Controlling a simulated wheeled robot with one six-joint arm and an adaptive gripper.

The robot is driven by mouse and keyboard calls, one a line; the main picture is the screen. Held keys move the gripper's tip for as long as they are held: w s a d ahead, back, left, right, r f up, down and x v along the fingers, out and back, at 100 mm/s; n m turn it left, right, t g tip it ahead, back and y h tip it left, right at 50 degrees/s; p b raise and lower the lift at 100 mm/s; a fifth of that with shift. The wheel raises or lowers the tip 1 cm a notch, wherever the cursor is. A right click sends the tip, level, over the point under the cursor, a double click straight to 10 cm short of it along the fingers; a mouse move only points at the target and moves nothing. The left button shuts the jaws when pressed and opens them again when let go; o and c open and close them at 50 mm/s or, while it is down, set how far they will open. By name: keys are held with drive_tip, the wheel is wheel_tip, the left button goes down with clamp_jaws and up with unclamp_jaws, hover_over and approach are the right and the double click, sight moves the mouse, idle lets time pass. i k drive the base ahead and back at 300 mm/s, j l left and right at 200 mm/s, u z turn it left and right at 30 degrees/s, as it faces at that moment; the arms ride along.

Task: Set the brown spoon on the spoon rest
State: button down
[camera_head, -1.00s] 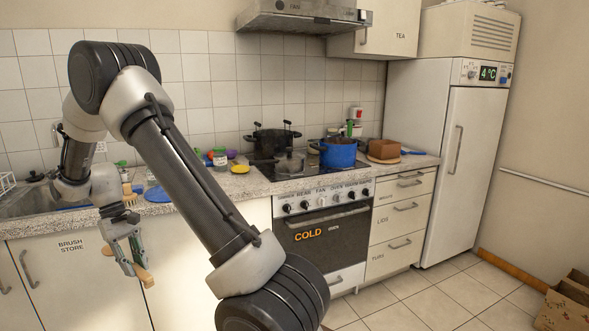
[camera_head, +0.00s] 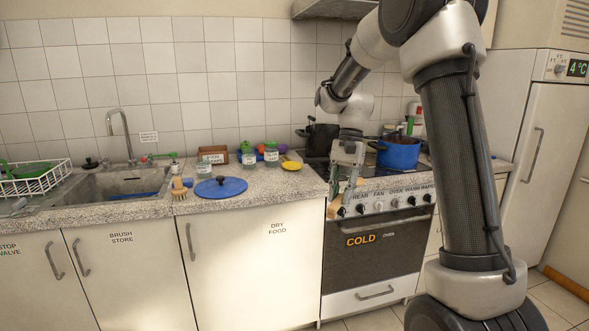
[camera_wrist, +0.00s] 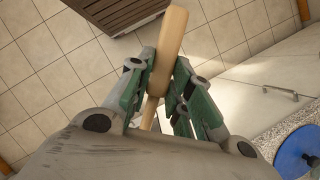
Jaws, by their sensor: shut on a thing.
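My gripper (camera_head: 343,188) hangs in front of the stove's control panel, at about counter-edge height. It is shut on the brown wooden spoon (camera_head: 334,208), whose end shows below the fingers. In the wrist view the gripper (camera_wrist: 160,72) has its green-padded fingers on both sides of the light brown spoon (camera_wrist: 172,35), which sticks out past the fingertips over the floor. A small yellow dish (camera_head: 291,161), possibly the spoon rest, lies on the counter left of the stove, left of my gripper and apart from it.
A blue pot (camera_head: 398,153) and a dark pot (camera_head: 318,138) stand on the stove. A blue lid (camera_head: 221,187), a brush (camera_head: 179,189) and jars (camera_head: 271,153) lie or stand on the counter. The sink (camera_head: 120,183) and a white dish rack (camera_head: 35,180) are further left.

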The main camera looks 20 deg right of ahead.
sight(293, 168)
drive_tip(key=i, duration=2)
